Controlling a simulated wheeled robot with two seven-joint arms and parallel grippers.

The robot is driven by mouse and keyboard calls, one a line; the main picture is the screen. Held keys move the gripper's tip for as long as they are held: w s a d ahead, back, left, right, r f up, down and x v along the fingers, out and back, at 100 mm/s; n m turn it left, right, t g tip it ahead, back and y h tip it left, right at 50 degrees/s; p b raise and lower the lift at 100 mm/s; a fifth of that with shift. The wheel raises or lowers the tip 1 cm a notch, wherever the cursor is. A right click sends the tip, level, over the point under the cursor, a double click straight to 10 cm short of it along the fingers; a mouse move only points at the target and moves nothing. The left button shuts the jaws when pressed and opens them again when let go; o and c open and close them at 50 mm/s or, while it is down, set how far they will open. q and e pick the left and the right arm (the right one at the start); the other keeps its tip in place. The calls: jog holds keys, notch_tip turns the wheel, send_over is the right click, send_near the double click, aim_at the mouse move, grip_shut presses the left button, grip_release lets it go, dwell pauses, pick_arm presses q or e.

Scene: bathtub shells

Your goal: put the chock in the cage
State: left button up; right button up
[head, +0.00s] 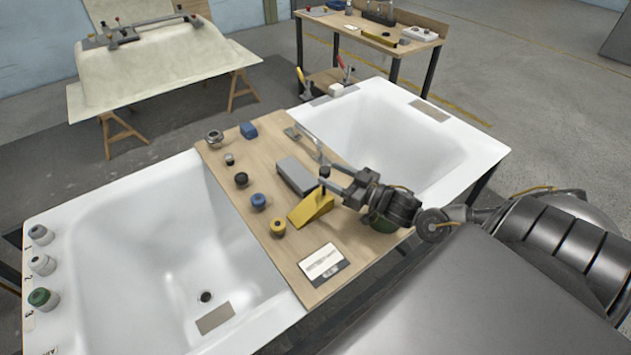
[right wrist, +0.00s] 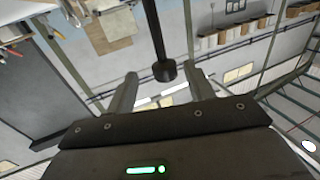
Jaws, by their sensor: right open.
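The chock, a yellow wedge (head: 311,208), sits on the wooden board between the two tubs in the head view. A dark upright post with a black knob (head: 325,171) appears to rise from it. My right gripper (head: 332,178) is open at the post, its fingers pointing left. In the right wrist view, the dark post and knob (right wrist: 164,70) show between the open fingers (right wrist: 160,92); contact cannot be told. The wedge is not seen in that view. I cannot identify the cage with certainty; a dark rack-like thing (head: 379,12) stands on the back bench. My left gripper is out of view.
White tubs (head: 140,250) lie on both sides, the right one (head: 385,130) behind my arm.

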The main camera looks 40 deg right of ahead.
aim_at(320, 170)
jog(key=shift+a+p+x, duration=0.15)
jog(key=shift+p+x, duration=0.35)
jog(key=shift+x, duration=0.6)
jog(key=shift+a+p+x, duration=0.1)
jog(key=shift+p+x, duration=0.4)
jog(key=shift+x, duration=0.6)
jog(key=shift+w+a+f, duration=0.1)
jog(key=shift+w+a, duration=0.05)
jog(key=shift+w, duration=0.15)
grip_shut()
